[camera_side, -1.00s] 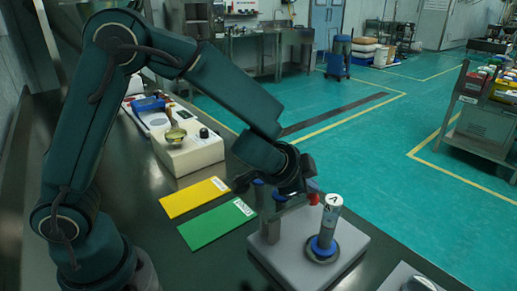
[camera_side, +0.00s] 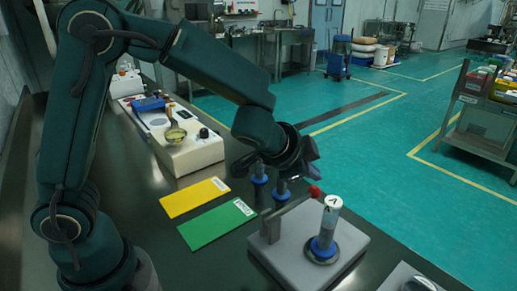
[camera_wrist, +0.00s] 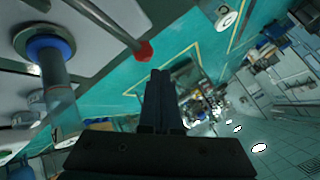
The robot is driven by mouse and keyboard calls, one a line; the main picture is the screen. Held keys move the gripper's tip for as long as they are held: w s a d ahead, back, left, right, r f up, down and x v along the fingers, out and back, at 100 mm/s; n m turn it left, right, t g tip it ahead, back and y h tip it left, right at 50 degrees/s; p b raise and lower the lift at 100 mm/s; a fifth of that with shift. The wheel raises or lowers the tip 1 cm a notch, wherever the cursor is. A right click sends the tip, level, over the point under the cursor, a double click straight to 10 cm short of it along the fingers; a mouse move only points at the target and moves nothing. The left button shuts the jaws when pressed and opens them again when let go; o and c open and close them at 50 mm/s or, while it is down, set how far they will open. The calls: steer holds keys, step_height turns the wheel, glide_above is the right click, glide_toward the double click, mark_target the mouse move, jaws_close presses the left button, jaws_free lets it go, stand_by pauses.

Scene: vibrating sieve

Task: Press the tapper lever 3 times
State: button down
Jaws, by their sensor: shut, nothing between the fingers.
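The tapper has a pale grey base (camera_side: 290,252), a small upright block (camera_side: 269,227) and a thin lever ending in a red knob (camera_side: 314,191). In the wrist view the lever rod (camera_wrist: 108,22) runs to the red knob (camera_wrist: 144,50). A tube marked A (camera_side: 331,217) with a blue collar stands upright on the base; its collar shows in the wrist view (camera_wrist: 48,48). My gripper (camera_wrist: 160,73) is shut and empty, its fingertips close to the knob with a small gap in the wrist view. In the side view my gripper (camera_side: 312,165) is above the knob.
A yellow mat (camera_side: 194,198) and a green mat (camera_side: 217,223) lie to the left. A white device with a small bowl (camera_side: 190,150) stands farther back. Another device (camera_side: 408,281) is partly cut off at lower right.

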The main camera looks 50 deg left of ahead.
steer(key=shift+r, duration=2.45)
stand_by(0.6)
step_height(320, 180, up, 4)
steer(key=shift+f, duration=0.1)
steer(key=shift+f, duration=0.1)
steer(key=shift+f, duration=4.35)
steer(key=shift+f, duration=0.4)
